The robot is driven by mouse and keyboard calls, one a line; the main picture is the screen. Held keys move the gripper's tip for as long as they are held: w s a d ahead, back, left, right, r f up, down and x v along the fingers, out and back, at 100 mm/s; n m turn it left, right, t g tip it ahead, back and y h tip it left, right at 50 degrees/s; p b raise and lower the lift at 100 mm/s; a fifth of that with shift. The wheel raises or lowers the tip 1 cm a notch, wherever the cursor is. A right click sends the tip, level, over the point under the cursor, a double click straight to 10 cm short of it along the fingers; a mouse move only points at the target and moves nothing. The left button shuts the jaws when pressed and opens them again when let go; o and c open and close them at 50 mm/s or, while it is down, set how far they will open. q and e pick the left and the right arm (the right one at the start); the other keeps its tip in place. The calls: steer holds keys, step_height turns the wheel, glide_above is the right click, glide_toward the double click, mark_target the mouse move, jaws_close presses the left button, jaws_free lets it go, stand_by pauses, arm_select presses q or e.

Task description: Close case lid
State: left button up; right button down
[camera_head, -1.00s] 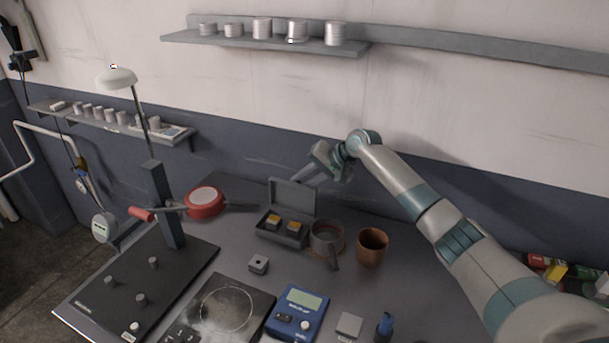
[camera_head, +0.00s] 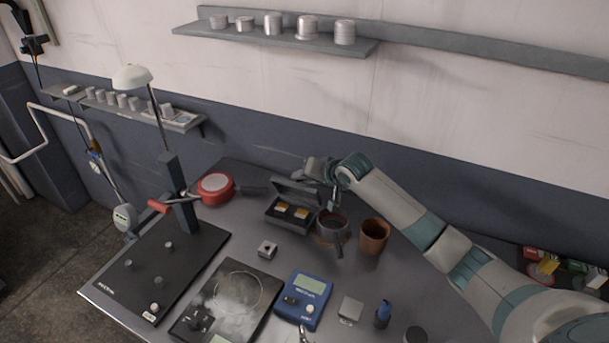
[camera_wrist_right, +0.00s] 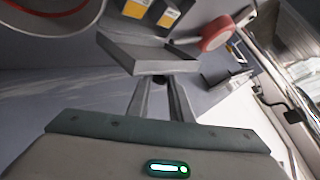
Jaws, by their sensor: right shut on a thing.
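The grey case (camera_head: 279,222) stands open at the back of the table, with two yellow-topped blocks (camera_head: 292,211) inside. Its lid (camera_head: 296,190) is raised at the rear hinge and leans over the base, not closed. My right gripper (camera_head: 324,184) is at the lid's upper right part. In the right wrist view, the fingers (camera_wrist_right: 159,92) are shut on the edge of the lid (camera_wrist_right: 155,66), and the yellow-topped blocks (camera_wrist_right: 164,18) show beyond it. The fingertips are partly hidden by the lid. My left gripper is not in view.
A dark mug-like pot (camera_head: 331,228) and a brown cup (camera_head: 373,236) stand close right of the case.

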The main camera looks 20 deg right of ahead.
steer(key=c, duration=1.6)
jaws_free()
steer(key=shift+s, duration=0.15)
steer(key=shift+b+v, duration=2.55)
steer(key=shift+v, duration=6.05)
steer(key=shift+d, duration=0.1)
steer(key=shift+c, duration=0.6)
